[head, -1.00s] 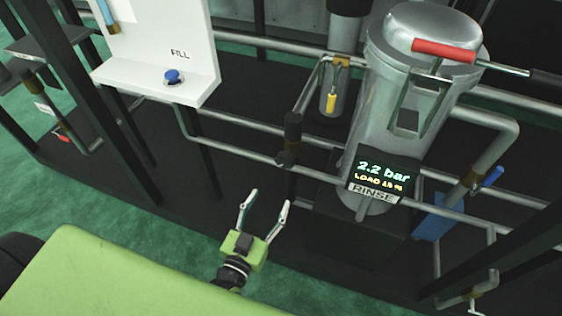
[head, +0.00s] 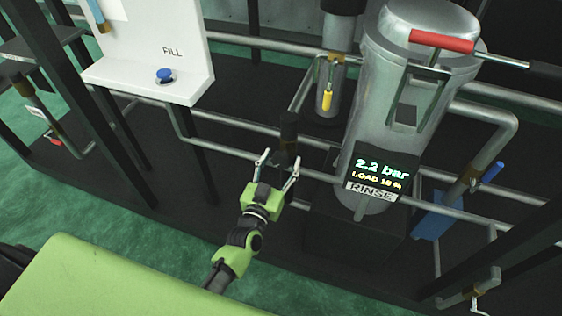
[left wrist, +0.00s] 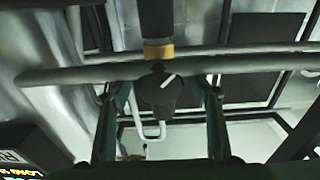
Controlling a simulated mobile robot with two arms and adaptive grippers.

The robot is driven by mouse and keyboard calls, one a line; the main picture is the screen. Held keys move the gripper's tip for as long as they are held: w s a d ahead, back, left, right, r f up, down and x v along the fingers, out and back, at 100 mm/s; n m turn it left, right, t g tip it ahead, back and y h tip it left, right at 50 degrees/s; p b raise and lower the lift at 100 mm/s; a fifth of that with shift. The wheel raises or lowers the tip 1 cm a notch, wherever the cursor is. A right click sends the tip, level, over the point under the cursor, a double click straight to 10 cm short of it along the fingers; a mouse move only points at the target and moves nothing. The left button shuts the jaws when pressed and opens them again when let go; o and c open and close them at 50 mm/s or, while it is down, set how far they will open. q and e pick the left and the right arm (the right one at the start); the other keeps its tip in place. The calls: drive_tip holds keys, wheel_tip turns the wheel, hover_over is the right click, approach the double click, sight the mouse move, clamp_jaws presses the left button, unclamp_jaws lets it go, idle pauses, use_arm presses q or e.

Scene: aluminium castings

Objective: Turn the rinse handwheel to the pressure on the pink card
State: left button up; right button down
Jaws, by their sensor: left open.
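The rinse handwheel, a small dark knob with a white pointer mark, shows in the left wrist view (left wrist: 160,93) below a brass collar on a pipe. In the head view it is largely dark against the dark base. My left gripper (head: 278,164) is open, with its fingers on either side of the handwheel; in the left wrist view the fingertips (left wrist: 160,92) appear apart from it. The rinse display (head: 380,172) reads 2.2 bar and a load of about 18 %, above a RINSE label. I see no pink card.
A metal tank (head: 395,100) with a red-handled lever (head: 441,41) stands right of the gripper. Horizontal pipes run close around the handwheel. A white FILL panel (head: 150,80) with a blue knob (head: 165,75) is at the left.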

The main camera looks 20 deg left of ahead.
use_arm(q)
drive_tip(key=shift+w, duration=0.1)
drive_tip(key=c, duration=1.1)
drive_tip(key=shift+n, duration=0.3)
drive_tip(key=shift+c, duration=0.2)
drive_tip(key=shift+r, duration=0.1)
drive_tip(key=shift+n+p, duration=0.3)
drive_tip(key=shift+n, duration=1.3)
drive_tip(key=shift+n+p, duration=0.4)
drive_tip(key=shift+n, duration=1.7)
use_arm(e)
drive_tip(key=shift+s+d+f, duration=0.2)
drive_tip(key=shift+s+f, duration=0.65)
drive_tip(key=shift+s, duration=0.1)
drive_tip(key=shift+s+d+f, duration=0.15)
drive_tip(key=shift+s+f, duration=0.65)
drive_tip(key=shift+s, duration=0.25)
